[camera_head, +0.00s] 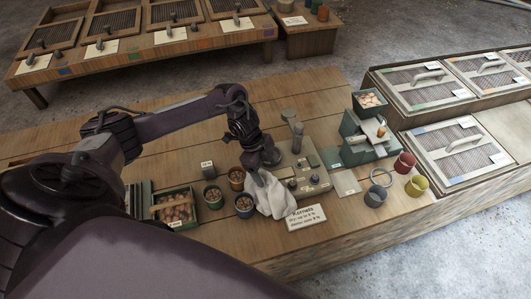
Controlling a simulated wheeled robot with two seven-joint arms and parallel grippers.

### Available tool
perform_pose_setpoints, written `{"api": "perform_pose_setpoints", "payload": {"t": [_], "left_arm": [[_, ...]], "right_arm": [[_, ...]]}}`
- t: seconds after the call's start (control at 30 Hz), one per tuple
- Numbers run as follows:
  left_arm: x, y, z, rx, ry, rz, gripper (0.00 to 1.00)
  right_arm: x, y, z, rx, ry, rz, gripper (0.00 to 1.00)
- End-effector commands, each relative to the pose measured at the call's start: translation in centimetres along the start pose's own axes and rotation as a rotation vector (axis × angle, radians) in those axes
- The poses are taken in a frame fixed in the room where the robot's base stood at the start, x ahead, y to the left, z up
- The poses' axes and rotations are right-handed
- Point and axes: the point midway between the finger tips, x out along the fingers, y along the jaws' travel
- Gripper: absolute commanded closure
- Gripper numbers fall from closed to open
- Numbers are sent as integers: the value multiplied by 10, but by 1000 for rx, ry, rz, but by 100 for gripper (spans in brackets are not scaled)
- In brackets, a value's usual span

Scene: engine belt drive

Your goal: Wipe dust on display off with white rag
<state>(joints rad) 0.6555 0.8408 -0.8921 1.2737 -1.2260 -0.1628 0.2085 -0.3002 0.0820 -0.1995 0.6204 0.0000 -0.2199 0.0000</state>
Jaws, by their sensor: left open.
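The white rag (276,196) lies crumpled at the left side of a grey-green device (312,186) with knobs and an upright lever, overlapping its edge. My left gripper (258,176) points down right at the rag's upper left part. Its jaws are open, but the fingertips are small and dark, and I cannot tell whether they touch the cloth. A display and dust on it cannot be made out at this size; the rag and gripper cover part of the device's left side. My right gripper is not in view.
Small pots of round bits (213,197) and a green crate (176,208) stand left of the rag. A paper label (305,216) lies in front. A green machine (367,137) and coloured cups (404,164) stand to the right. The wooden table (240,247) is bare at its front.

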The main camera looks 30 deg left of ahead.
Motion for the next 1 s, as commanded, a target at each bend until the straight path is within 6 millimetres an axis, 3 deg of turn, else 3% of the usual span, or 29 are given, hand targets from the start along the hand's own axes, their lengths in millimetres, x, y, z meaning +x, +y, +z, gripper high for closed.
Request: {"api": "perform_pose_setpoints", "payload": {"t": [0.1, 1.0], "left_arm": [[6, 0, 2, 0, 0, 1, 27], [3, 0, 1, 0, 0, 0, 93]], "right_arm": [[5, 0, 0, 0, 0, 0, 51], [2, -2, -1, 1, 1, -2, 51]]}}
